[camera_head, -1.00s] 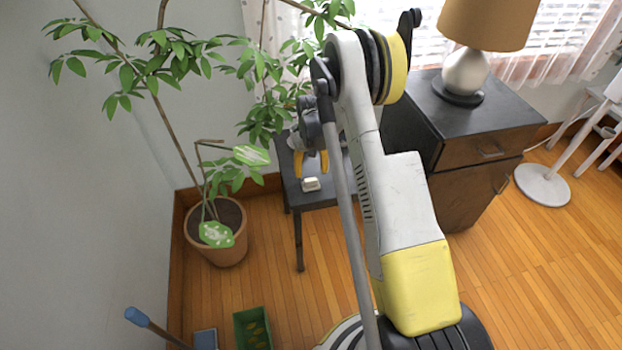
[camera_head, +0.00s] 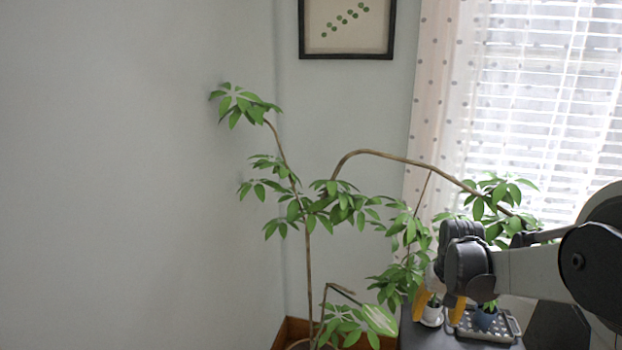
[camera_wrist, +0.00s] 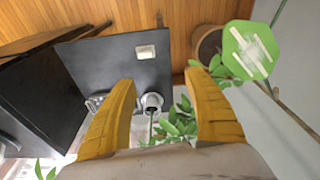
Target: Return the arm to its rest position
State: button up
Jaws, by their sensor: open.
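My gripper (camera_head: 439,306) hangs at the lower right of the head view, at the end of my arm, with its two yellow fingers pointing down. In the wrist view the fingers (camera_wrist: 160,82) are spread wide apart, with nothing held between them. They are above or near the small dark table (camera_wrist: 98,68), which also shows at the bottom of the head view (camera_head: 430,335). A small whitish block (camera_wrist: 145,51) lies on the table, apart from the fingers.
A tall leafy plant (camera_head: 309,240) stands left of my arm, and one stem arches behind the gripper. A dark cabinet (camera_wrist: 40,95) stands beside the table. The left wall is bare.

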jog(key=s+a+r+n+t, duration=0.1)
jog(key=s+a+r+t, duration=0.1)
jog(key=s+a+r, duration=0.7)
jog(key=s+a+r+n+t, duration=0.1)
jog(key=s+a+t, duration=0.1)
jog(key=s, duration=1.1)
jog(key=shift+s+a+t, duration=0.3)
jog(key=shift+a+t, duration=0.1)
jog(key=shift+t, duration=0.1)
